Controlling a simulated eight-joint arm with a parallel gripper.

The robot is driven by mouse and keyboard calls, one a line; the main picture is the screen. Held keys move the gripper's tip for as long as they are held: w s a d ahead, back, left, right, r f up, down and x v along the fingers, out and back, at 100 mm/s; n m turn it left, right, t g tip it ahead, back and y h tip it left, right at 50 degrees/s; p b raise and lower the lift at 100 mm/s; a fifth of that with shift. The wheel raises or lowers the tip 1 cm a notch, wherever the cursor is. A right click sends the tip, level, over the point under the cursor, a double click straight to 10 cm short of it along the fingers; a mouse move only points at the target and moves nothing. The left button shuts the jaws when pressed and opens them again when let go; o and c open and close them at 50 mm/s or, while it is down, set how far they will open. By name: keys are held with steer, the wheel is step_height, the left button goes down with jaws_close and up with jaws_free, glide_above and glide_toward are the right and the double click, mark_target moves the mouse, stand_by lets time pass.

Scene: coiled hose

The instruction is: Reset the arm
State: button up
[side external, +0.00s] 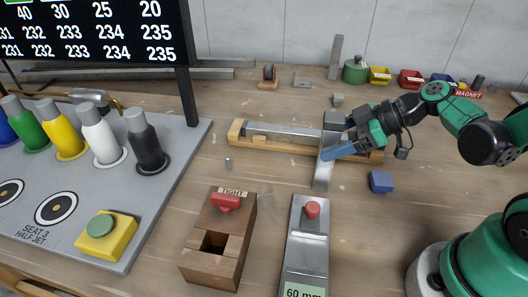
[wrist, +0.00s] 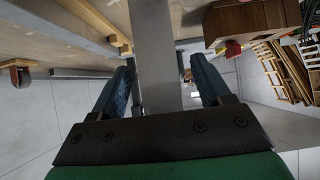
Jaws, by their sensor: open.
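My gripper (side external: 328,153) is at the middle right of the bench in the side view, with its blue fingers pointing left. In the wrist view my gripper (wrist: 162,68) has its two blue fingers apart. A flat grey metal bar (wrist: 156,50) runs between them, with a gap visible on each side. In the side view this metal bar (side external: 324,172) stands beside the fingertips, in front of a wooden rail; I cannot tell whether a finger touches it. My green and black arm reaches in from the right.
A wooden rail with a metal strip (side external: 285,133) lies behind the gripper. A wooden block marked TIGHT (side external: 195,245) and a metal plate with a red knob (side external: 305,255) are in front. Coloured bottles stand on a grey board (side external: 180,165) at left.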

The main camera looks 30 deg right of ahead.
mark_target(338, 117)
steer(key=shift+r, duration=2.55)
step_height(338, 117, up, 15)
steer(key=w+a+f, duration=0.1)
steer(key=a+f, duration=0.1)
steer(key=a, duration=0.8)
steer(key=shift+m+t, duration=0.3)
steer(key=shift+m, duration=0.1)
steer(key=shift+w, duration=0.1)
